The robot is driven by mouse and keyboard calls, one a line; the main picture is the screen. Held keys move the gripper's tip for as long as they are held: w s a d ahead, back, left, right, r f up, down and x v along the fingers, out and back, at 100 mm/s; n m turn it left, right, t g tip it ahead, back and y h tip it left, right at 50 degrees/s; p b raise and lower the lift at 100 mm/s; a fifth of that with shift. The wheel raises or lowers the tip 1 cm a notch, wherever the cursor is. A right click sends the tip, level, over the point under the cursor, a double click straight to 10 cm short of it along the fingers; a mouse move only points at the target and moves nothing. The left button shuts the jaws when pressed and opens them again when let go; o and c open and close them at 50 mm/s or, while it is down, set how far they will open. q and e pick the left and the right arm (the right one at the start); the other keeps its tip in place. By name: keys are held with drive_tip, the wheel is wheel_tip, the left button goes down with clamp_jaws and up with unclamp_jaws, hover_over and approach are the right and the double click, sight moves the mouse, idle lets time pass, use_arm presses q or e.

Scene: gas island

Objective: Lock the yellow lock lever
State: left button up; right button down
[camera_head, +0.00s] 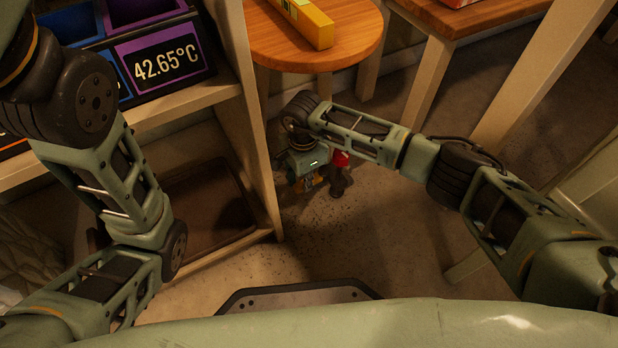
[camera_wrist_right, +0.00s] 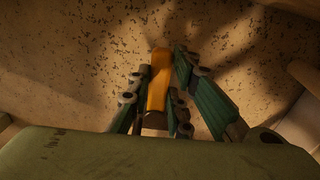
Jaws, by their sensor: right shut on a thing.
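The yellow lock lever (camera_wrist_right: 159,78) shows in the right wrist view as an upright yellow-orange bar between my fingers. My right gripper (camera_wrist_right: 164,92) is shut on it, with a green finger on each side. In the head view my right gripper (camera_head: 309,178) reaches down to the floor under the round wooden table, and only a small yellow bit of the lever shows there, mostly hidden by the gripper. My left arm is at the left of the head view, but its gripper is out of sight.
A red-and-dark fitting (camera_head: 341,161) stands just right of my right gripper. A round wooden table (camera_head: 272,48) with a yellow box (camera_head: 306,24) is above it. A shelf (camera_head: 245,90) stands close on the left. The speckled floor (camera_head: 350,240) in front is clear.

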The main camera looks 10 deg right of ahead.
drive_tip(key=shift+w+m, duration=0.2)
drive_tip(key=shift+m, duration=0.1)
drive_tip(key=c, duration=1.8)
unclamp_jaws()
drive_tip(key=shift+o, duration=0.9)
drive_tip(key=shift+s, duration=0.1)
